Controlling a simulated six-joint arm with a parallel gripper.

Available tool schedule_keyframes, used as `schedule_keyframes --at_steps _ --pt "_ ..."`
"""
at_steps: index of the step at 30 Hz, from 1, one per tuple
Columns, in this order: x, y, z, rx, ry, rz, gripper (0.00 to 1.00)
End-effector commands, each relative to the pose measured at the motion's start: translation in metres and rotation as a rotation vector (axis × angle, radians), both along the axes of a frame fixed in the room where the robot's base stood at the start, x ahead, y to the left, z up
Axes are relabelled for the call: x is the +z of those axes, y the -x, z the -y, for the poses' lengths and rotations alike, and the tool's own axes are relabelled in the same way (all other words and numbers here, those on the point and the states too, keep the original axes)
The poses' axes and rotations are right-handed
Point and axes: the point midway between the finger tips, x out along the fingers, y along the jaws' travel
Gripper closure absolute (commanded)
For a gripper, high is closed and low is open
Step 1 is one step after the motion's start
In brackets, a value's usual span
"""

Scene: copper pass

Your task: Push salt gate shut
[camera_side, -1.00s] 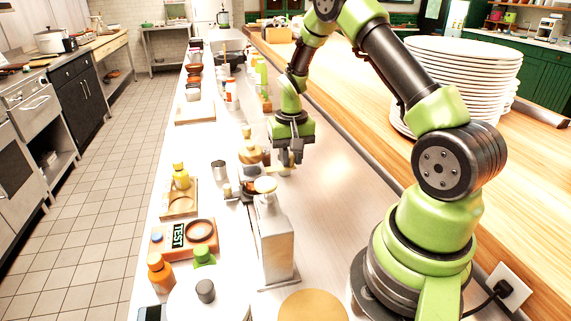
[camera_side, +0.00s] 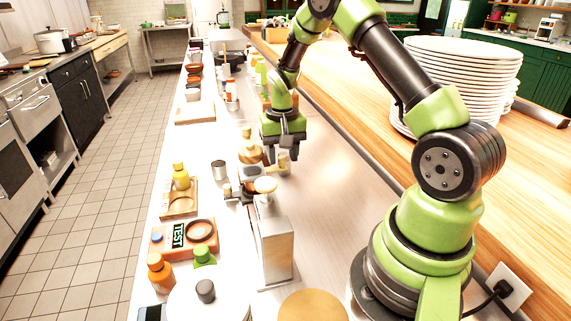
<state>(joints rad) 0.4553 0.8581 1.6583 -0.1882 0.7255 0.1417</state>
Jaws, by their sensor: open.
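A silver upright dispenser (camera_side: 277,243) with a pale round knob (camera_side: 265,185) on top stands on the counter at centre. A small cluster of dark and brass-coloured parts (camera_side: 248,187) sits just behind it; I cannot tell for sure which part is the salt gate. My gripper (camera_side: 284,162) points down just behind this cluster, close to a pale tan piece (camera_side: 262,173). Its jaws are small in view and look open, with nothing clearly between them. Whether they touch the tan piece cannot be told.
A metal cup (camera_side: 219,171), a yellow bottle (camera_side: 180,177) on a wooden stand and an orange TEST device (camera_side: 184,238) stand to the left. A plate stack (camera_side: 463,75) is at right. The steel counter (camera_side: 335,215) is bare right of the dispenser.

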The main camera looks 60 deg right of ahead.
Motion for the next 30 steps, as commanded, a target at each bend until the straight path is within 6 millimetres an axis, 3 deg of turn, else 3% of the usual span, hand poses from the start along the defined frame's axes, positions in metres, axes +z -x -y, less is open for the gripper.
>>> schedule_keyframes --at_steps 15,30 --pt "0.044 0.000 0.000 -0.001 0.001 0.002 0.57" --pt "0.055 0.000 -0.003 0.005 0.001 0.008 0.57"
